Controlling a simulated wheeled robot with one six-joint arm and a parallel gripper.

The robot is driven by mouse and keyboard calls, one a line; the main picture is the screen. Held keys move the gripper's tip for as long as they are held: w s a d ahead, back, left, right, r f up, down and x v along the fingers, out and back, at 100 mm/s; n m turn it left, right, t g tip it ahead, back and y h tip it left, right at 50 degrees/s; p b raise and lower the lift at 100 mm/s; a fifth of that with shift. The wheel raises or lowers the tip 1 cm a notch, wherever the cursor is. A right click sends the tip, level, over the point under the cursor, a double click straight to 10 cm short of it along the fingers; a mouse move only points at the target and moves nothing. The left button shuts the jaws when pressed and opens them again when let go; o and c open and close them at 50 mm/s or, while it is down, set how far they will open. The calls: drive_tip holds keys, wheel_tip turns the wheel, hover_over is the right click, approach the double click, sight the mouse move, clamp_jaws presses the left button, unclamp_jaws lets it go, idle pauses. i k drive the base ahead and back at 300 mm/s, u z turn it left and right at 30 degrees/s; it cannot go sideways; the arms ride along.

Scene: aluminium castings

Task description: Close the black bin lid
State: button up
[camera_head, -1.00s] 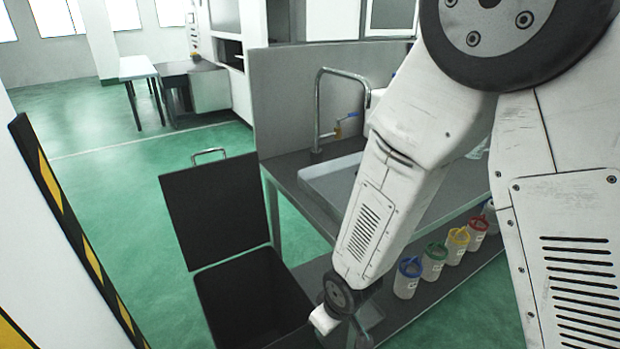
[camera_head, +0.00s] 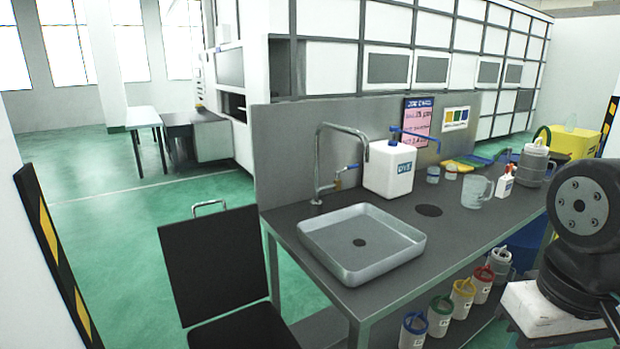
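The black bin lid (camera_head: 214,262) stands raised, tilted up at the back of the black bin (camera_head: 243,333). A metal handle (camera_head: 209,205) sticks up from the lid's top edge. The bin's dark opening shows only in part, cut off by the bottom of the picture. My gripper is out of view. Only a dark joint and part of a white link of my arm show at the right edge, well away from the bin.
A bench (camera_head: 390,280) with a metal sink (camera_head: 361,242) stands right of the bin. Several bottles with coloured tops sit on its lower shelf. A black and yellow striped edge (camera_head: 55,255) stands at the left. Green floor (camera_head: 120,215) is free behind the lid.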

sight(215, 262)
drive_tip(key=u, duration=0.9)
drive_tip(key=k, duration=0.25)
drive_tip(key=z, duration=0.4)
drive_tip(key=i, duration=0.85)
drive_tip(key=u, duration=0.55)
